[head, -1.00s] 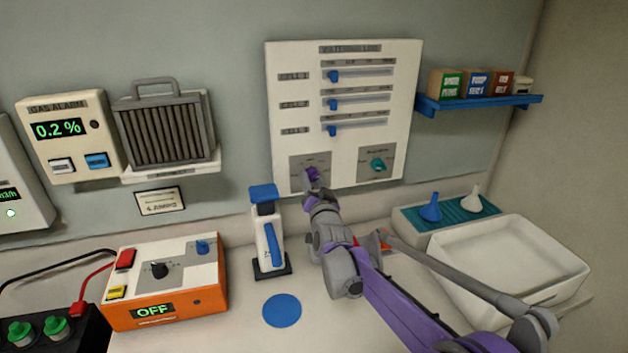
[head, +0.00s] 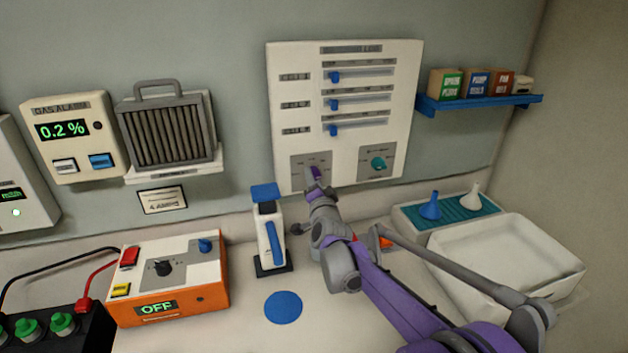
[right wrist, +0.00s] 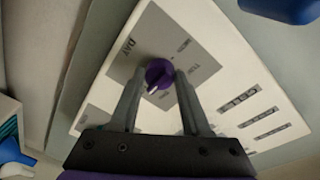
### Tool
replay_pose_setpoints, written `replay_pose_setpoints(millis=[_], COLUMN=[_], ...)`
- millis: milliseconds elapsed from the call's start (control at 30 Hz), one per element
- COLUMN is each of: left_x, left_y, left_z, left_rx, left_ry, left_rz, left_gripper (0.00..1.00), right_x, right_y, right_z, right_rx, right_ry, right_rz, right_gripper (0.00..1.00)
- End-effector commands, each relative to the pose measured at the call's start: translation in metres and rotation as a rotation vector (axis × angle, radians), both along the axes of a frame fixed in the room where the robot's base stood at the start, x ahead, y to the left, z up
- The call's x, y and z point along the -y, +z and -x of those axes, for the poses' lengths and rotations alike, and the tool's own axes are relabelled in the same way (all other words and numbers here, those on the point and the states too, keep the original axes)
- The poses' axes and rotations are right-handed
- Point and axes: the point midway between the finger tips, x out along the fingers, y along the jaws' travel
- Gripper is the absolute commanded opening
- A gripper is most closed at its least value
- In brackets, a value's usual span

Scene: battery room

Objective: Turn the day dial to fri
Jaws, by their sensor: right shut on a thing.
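The day dial (right wrist: 158,72) is a purple knob with a white pointer mark, on a grey plate lettered DAY in the right wrist view. The pointer aims toward the picture's lower left, on the gripper's side; the small day words around it are only partly legible. The dial also shows in the head view (head: 316,172), low on the left of the white wall panel (head: 350,150). My right gripper (right wrist: 159,78) is shut on the dial, with one finger on each side. My left gripper is out of view.
A teal knob (head: 378,163) sits right of the dial, and blue sliders (head: 333,104) are above. A white and blue bottle-like device (head: 270,235) stands left of my right arm. An orange box (head: 170,275) and a white basin (head: 500,265) flank the counter.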

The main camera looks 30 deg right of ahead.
Motion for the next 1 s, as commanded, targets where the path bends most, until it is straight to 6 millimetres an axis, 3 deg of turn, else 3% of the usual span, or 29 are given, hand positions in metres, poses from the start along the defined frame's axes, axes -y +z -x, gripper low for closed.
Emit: replay_pose_setpoints(millis=[333,367,500,833,1000], left_x=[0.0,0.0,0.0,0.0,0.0], left_y=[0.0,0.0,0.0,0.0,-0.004], left_z=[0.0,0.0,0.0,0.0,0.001], left_rx=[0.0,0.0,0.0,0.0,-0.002], left_ry=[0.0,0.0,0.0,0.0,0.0], left_rz=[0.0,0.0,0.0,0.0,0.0], left_gripper=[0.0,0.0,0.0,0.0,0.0], right_x=[0.0,0.0,0.0,-0.001,-0.008], right_y=[-0.001,-0.001,-0.001,0.0,-0.001], right_z=[0.0,0.0,0.0,0.002,0.02], right_rx=[0.0,0.0,0.0,0.001,-0.001], right_ry=[0.001,0.001,0.0,0.0,0.0], right_rz=[-0.004,-0.004,-0.003,-0.002,-0.002], right_gripper=[0.0,0.53,0.77,0.77,0.77])
